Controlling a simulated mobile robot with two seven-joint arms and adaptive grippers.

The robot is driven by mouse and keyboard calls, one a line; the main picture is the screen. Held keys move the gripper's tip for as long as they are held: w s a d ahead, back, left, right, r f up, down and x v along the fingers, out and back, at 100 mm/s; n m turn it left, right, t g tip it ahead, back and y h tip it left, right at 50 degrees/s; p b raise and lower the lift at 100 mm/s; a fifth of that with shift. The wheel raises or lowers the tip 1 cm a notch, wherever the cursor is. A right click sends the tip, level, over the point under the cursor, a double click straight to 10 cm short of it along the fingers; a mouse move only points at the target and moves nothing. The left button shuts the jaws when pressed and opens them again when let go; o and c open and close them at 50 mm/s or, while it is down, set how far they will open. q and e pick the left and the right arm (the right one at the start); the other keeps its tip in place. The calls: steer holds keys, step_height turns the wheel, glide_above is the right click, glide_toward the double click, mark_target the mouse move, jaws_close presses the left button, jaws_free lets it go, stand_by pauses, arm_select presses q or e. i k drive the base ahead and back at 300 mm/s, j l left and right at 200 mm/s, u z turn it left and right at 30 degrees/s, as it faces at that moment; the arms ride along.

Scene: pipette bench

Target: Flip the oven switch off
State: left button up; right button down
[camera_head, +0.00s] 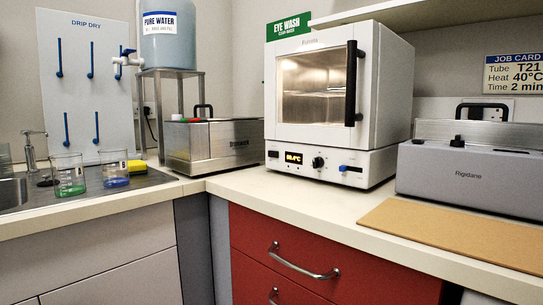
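The white oven (290,131) stands on the bench right of the middle. Its door is shut, and the lit chamber shows through the window (312,88). A black vertical handle (351,84) is on the door's right side. The lower panel has a lit display (294,158), a black knob (318,163) and, to the right, a blue switch (344,168) with a dark part beside it. The switch's exact position is too small to tell. Neither of my grippers is in view.
A grey Rigidane bath (468,175) stands right of the oven, with a tan board (460,231) in front. A metal bath (212,146) stands left. Two beakers (69,176) (115,169) stand by the sink (12,190). The counter strip (265,188) before the oven is clear.

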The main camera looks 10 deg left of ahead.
mark_target(270, 154)
steer(key=i+j, duration=0.2)
steer(key=i, duration=0.2)
steer(key=i+j+u, duration=0.1)
steer(key=i, duration=0.3)
steer(key=i+j, duration=0.25)
steer(key=i, duration=0.15)
